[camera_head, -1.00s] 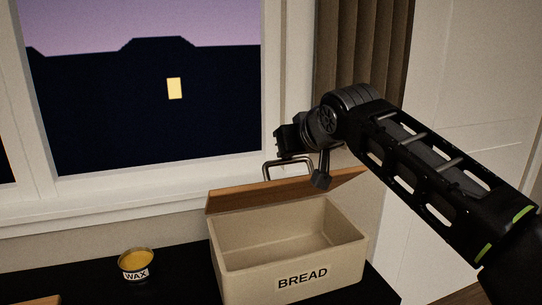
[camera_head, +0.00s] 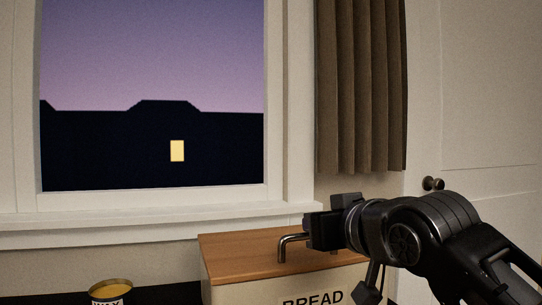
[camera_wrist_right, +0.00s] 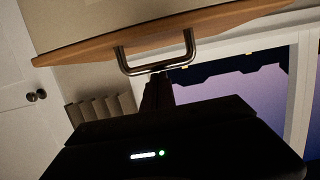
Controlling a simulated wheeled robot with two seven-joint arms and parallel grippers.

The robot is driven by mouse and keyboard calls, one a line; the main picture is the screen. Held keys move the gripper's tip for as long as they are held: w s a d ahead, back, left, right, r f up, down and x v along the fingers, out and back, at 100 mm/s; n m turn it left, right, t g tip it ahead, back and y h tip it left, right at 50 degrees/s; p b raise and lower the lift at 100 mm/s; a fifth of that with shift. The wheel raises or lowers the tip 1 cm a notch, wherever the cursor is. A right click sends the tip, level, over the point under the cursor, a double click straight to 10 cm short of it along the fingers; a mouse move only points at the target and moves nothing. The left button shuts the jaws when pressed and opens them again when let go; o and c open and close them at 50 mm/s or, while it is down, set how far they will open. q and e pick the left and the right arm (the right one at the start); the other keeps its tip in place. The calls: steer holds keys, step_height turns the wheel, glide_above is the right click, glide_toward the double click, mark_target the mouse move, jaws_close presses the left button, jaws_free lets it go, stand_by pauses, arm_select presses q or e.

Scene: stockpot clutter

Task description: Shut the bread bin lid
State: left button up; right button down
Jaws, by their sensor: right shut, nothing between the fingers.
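The cream bread bin (camera_head: 235,294), lettered BREAD, stands at the bottom of the head view, its lower part cut off. Its brown wooden lid (camera_head: 240,258) lies over the top, with no opening visible along the front edge. A bent metal handle (camera_head: 284,246) stands up from the lid; in the wrist view the handle (camera_wrist_right: 158,68) juts from the lid (camera_wrist_right: 205,25), with the cream bin (camera_wrist_right: 110,18) beyond. My right gripper (camera_head: 312,229) is shut and empty, just over the lid beside the handle; whether it touches is unclear. My left gripper is out of view.
A wax tin (camera_head: 110,291) stands left of the bin on the dark counter (camera_head: 165,294). The window sill (camera_head: 130,229) and wall are close behind. A curtain (camera_head: 360,90) and a door with a knob (camera_head: 432,184) are at the right.

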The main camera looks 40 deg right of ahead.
steer(key=shift+s+a+f+b, duration=0.1)
steer(key=shift+f+b, duration=0.3)
steer(key=shift+f, duration=0.55)
step_height(320, 180, up, 6)
steer(key=p, duration=0.4)
steer(key=s+a+f, duration=0.2)
steer(key=s, duration=0.7)
steer(key=shift+a, duration=0.35)
steer(key=shift+w+r, duration=0.1)
